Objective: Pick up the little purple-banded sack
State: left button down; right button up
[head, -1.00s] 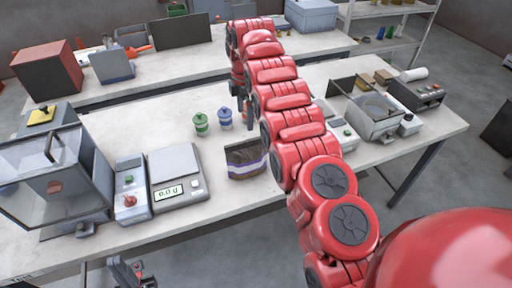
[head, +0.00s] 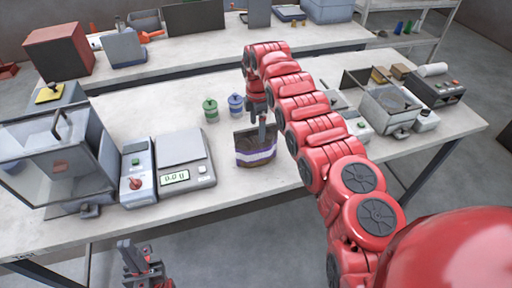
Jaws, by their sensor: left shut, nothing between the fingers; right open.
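The little sack (head: 256,155) with a purple and white band stands on the front table, right of the scale, its dark open top facing up. My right gripper (head: 263,125) points down at the sack's top edge, open. One finger shows in front of the sack's upper part; whether it touches cannot be told. My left gripper (head: 140,262) is low at the bottom left, in front of the table edge, shut and empty, far from the sack.
A scale (head: 184,165) and a control box (head: 136,172) stand left of the sack. A green jar (head: 211,111) and a blue jar (head: 236,106) stand behind it. A clear-sided machine (head: 60,155) fills the table's left end. A metal-boxed device (head: 390,107) stands at right.

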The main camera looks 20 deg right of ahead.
aim_at(256, 133)
jog(key=shift+f+p, duration=0.3)
jog(key=shift+p, duration=0.05)
jog(key=f, duration=0.1)
jog(key=f+p, duration=0.1)
jog(key=f, duration=0.2)
jog(key=shift+s+a+p, duration=0.15)
jog(key=shift+a+p, duration=0.1)
jog(key=shift+p, duration=0.05)
jog(key=shift+f, duration=0.35)
grip_shut()
